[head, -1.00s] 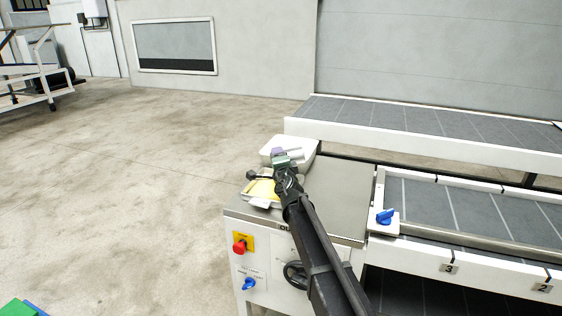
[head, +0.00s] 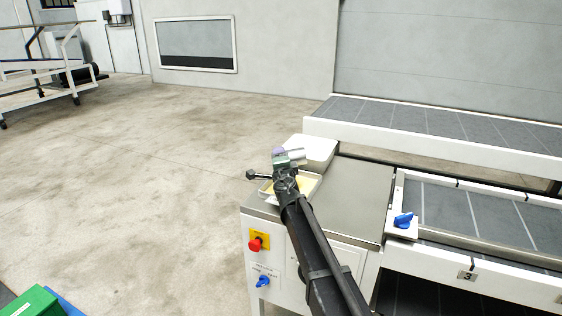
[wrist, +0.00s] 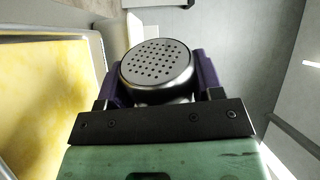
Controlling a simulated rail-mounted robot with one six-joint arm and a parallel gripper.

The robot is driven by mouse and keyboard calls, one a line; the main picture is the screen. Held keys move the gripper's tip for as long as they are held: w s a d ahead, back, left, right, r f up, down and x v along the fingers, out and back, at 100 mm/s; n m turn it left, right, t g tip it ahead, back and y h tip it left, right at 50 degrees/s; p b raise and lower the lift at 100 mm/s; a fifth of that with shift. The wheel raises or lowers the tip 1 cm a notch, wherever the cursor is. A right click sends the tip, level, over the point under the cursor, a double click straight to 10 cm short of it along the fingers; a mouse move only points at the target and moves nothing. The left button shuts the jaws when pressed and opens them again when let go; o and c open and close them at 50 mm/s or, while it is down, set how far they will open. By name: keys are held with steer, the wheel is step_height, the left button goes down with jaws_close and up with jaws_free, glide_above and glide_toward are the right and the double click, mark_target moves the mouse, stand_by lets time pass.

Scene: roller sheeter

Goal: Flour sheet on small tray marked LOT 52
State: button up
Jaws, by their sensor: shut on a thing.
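My gripper (head: 290,158) is shut on a metal shaker (wrist: 158,68), between its purple fingers. The shaker's round lid with many small holes faces the wrist camera. A small pale tray (head: 316,186) with a yellow sheet (head: 268,187) in it lies on the machine's steel top, partly hidden by my arm. In the wrist view the yellow sheet (wrist: 45,110) fills the left side, inside the tray's rim, and the shaker is to its right in the picture. No flour can be made out on the sheet. No LOT 52 mark is readable.
A white box-like thing (head: 318,147) stands behind the tray. The steel top (head: 358,200) to the right is clear. A conveyor (head: 470,210) with a blue knob (head: 403,220) lies further right. A red stop button (head: 256,244) is on the machine's front.

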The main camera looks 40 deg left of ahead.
mark_target(293, 160)
steer(key=w+d, duration=0.2)
steer(key=w, duration=0.1)
steer(key=shift+d, duration=0.4)
steer(key=shift+a, duration=0.1)
steer(key=s+a, duration=0.3)
steer(key=shift+s, duration=0.15)
steer(key=shift+d, duration=0.1)
steer(key=w+d, duration=0.3)
steer(key=shift+w, duration=0.2)
steer(key=shift+s+a, duration=0.85)
steer(key=shift+s, duration=0.05)
